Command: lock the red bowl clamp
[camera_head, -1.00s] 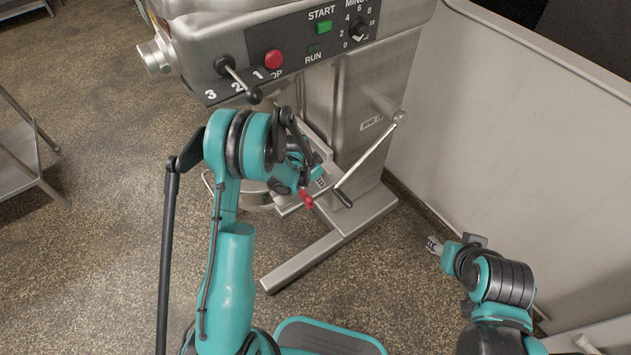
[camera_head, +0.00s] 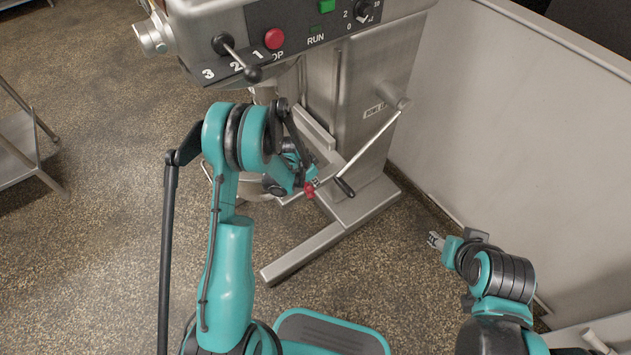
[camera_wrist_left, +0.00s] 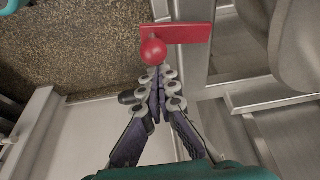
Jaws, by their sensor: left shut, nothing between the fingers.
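The red bowl clamp (camera_head: 310,189) shows small at the mixer's lower front in the head view. In the left wrist view it is a flat red bar (camera_wrist_left: 190,34) with a round red knob (camera_wrist_left: 153,50) at its near left end. My left gripper (camera_head: 315,182) is beside the knob in the head view. In the left wrist view its fingertips (camera_wrist_left: 158,73) are together and empty, right at the knob's near side; I cannot tell whether they touch it. My right gripper (camera_head: 436,240) is far from the clamp, low at the right; its jaw state is too small to tell.
The steel mixer (camera_head: 360,100) stands ahead. Its crank handle (camera_head: 345,187) hangs close to the right of my left gripper. A gear lever (camera_head: 252,73) juts out above. A pale wall (camera_head: 500,130) bounds the right. A metal rack (camera_head: 25,145) stands at left; the floor between is clear.

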